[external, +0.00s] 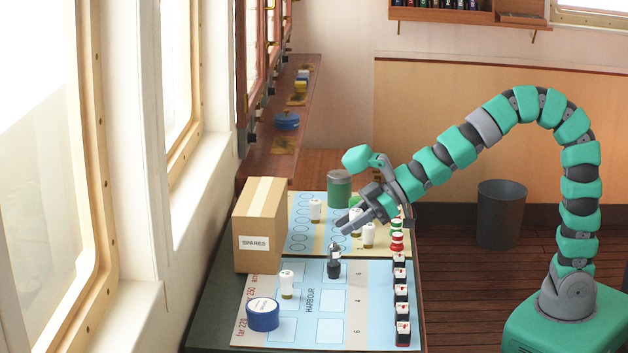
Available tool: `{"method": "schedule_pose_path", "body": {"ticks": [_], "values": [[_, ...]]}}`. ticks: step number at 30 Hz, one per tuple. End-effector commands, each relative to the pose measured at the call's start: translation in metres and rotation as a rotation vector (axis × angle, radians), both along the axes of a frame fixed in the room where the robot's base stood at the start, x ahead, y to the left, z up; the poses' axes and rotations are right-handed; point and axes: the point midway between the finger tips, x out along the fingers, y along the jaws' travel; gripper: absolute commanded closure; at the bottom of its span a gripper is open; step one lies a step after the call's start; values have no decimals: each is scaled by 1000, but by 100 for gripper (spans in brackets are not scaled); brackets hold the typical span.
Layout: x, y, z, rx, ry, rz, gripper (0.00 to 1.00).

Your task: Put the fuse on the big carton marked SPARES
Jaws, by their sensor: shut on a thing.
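The big carton marked SPARES (259,222) is a closed brown box with tape along its top. It stands upright on the left side of the chart table. My gripper (349,223) is above the middle of the table, to the right of the carton and apart from it. It is shut on a small white piece (356,214), which looks like a fuse; the fingers hide most of it. Similar white cylinders stand upright on the table: one (315,210) behind, one (369,236) just below my gripper, and one (287,284) in front of the carton.
A dark bottle-like piece (334,261) stands between my gripper and the table front. A blue round tin (263,314) is at the front left. A green canister (339,189) stands behind. Several black-and-white blocks (402,308) and red-white pieces (397,243) line the right edge.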

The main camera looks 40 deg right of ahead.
Motion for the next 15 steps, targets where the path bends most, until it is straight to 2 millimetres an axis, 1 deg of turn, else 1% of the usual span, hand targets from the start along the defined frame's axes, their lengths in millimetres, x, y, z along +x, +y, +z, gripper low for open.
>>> {"method": "schedule_pose_path", "body": {"ticks": [1,5,8,10,12,15], "values": [[10,-4,3,-6,-5,-32,94],[34,-13,12,-5,-6,-121,94],[56,-20,24,-4,-5,-208,94],[74,-25,37,-3,-7,-283,94],[94,-28,56,3,-8,-371,94],[110,-28,75,5,-4,-459,94]]}}
